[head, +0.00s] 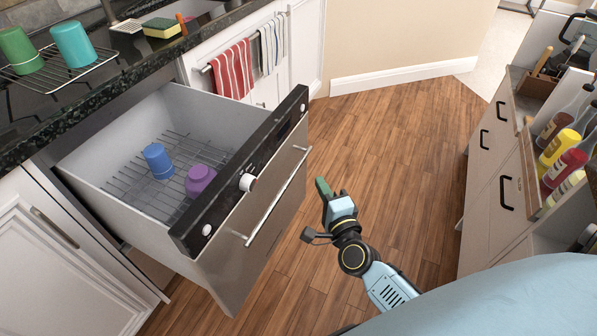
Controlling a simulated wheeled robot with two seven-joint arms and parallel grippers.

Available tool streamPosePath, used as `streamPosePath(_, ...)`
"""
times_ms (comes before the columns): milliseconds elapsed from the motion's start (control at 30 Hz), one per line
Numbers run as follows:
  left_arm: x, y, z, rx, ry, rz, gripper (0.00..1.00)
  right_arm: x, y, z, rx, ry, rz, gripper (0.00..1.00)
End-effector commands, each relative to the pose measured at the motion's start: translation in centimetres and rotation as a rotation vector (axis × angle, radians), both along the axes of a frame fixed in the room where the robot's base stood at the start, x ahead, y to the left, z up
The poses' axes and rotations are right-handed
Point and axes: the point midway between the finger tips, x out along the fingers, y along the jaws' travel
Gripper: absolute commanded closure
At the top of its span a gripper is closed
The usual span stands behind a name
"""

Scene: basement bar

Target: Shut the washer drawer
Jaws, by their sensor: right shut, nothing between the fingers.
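The washer drawer (235,192) stands pulled far out from under the dark counter. It has a steel front with a long bar handle (279,198), a black top strip with white knobs, and a wire rack (130,187) inside. A blue cup (158,161) and a purple cup (200,180) are on the rack. My right gripper (323,187) is shut and empty, in front of the drawer's face and to the right of the handle, apart from it. My left gripper is not in view.
Green (19,51) and teal (73,44) cups stand on the counter (115,84). Towels (233,71) hang beyond the drawer. Wooden floor (390,150) lies open to the right, up to a drawer cabinet (500,150) with several bottles.

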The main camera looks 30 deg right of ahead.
Motion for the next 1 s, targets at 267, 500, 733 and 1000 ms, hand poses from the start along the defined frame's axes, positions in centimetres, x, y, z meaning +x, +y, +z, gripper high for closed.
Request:
streamPosePath(267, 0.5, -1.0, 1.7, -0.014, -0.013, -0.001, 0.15, 5.4, 0.4, -0.1, 0.005, -0.001, 0.001, 1.00)
streamPosePath(500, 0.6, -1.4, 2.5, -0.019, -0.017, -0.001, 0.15, 7.2, 1.8, -0.1, -0.001, 0.001, 0.000, 1.00)
streamPosePath(733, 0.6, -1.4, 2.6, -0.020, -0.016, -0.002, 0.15, 7.4, 2.0, -0.1, -0.002, 0.002, 0.001, 1.00)
streamPosePath(1000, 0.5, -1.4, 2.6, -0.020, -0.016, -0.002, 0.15, 7.4, 1.9, -0.1, -0.002, 0.001, -0.001, 1.00)
